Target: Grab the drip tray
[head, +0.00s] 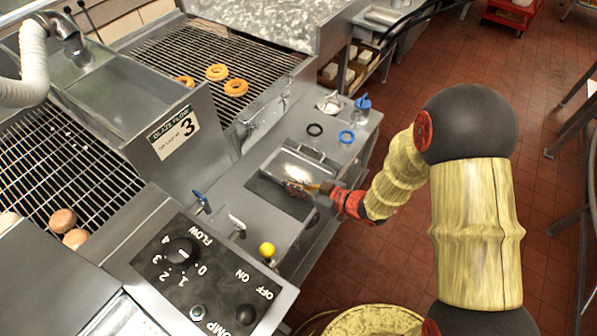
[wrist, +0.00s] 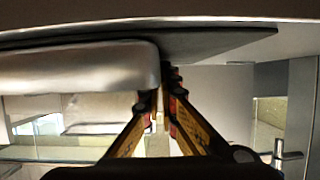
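The drip tray is a shallow shiny metal pan (head: 296,167) with a bar along its far side. It lies by a dark flat panel (head: 264,190) on the steel counter. My gripper (head: 300,188) is low over the tray's near end, its tips overlapping the near edge in the head view. In the wrist view, the tray's rounded metal end (wrist: 95,65) lies directly left of my gripper's tips (wrist: 165,80). The two fingers converge to a narrow gap. The left tip is partly hidden by the tray, so a hold on the rim cannot be confirmed.
A black ring (head: 315,130) and a blue ring (head: 346,137) lie behind the tray, near blue and white valve handles. A control panel (head: 205,275) and a yellow knob (head: 267,250) stand in front. Wire racks with doughnuts are left. Open red-tiled floor (head: 480,60) is right.

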